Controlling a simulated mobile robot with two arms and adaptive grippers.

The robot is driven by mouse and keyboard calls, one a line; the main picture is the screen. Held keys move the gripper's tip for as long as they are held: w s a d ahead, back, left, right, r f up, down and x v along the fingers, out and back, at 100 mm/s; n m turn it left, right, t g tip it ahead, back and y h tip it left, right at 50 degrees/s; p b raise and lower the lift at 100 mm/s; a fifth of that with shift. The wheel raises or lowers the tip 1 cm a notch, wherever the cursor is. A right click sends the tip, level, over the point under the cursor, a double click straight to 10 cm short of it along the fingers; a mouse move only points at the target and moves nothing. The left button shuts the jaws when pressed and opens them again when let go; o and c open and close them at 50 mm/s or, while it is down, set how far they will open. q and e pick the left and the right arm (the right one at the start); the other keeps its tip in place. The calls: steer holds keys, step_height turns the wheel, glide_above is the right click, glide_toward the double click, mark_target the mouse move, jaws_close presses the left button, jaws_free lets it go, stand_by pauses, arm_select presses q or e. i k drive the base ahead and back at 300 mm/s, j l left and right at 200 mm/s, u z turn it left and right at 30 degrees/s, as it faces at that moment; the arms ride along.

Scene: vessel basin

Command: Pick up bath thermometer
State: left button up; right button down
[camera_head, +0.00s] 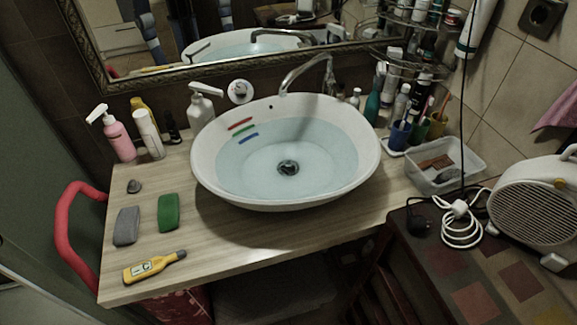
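A yellow bath thermometer (153,266) lies flat near the front left edge of the wooden countertop (230,245). It has a pale label with dark marks and a grey tip that points right and slightly back. Nothing touches or covers it. Neither of my grippers is in view.
A water-filled basin (285,197) fills the middle. A red curved rail (66,220) stands at the left. Bottles, including a pink one (119,138), stand behind.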

mark_target(136, 272)
steer(key=u, duration=1.45)
